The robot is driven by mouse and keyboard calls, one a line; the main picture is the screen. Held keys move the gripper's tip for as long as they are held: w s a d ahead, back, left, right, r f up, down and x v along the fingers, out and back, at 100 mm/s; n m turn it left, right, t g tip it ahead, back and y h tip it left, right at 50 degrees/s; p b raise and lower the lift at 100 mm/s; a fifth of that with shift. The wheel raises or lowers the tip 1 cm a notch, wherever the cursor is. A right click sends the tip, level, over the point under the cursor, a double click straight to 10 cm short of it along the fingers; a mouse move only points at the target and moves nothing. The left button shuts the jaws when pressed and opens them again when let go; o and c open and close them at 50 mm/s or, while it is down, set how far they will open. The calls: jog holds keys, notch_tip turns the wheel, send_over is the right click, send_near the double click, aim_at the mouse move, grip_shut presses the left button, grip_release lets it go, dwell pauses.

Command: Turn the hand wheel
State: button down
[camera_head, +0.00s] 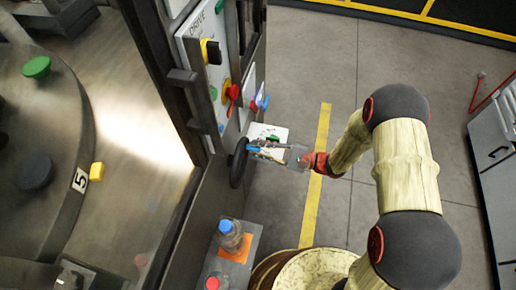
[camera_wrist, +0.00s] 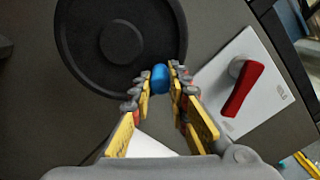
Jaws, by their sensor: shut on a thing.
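The hand wheel (camera_wrist: 82,48) is a black disc with a round hub, mounted on a grey machine face. It fills the upper left of the wrist view and shows edge-on in the head view (camera_head: 238,163). A blue handle knob (camera_wrist: 161,77) stands out near its lower right rim. My gripper (camera_wrist: 160,82) has its fingertips on both sides of this knob and is shut on it. In the head view my gripper (camera_head: 258,147) reaches the wheel from the right, and the knob is partly hidden by the fingers.
A red lever (camera_wrist: 242,90) on a white plate is close to the right of my gripper. Above the wheel is a panel with a red switch (camera_head: 232,92). Below, a bottle with a blue cap (camera_head: 228,235) stands on a ledge. Open floor lies to the right.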

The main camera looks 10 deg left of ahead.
jog(key=shift+f, duration=0.45)
jog(key=c, duration=2.1)
grip_release()
jog(key=o, duration=0.4)
jog(key=shift+r, duration=0.15)
jog(key=d, duration=0.8)
jog(key=s+d, duration=0.1)
jog(key=d, duration=0.3)
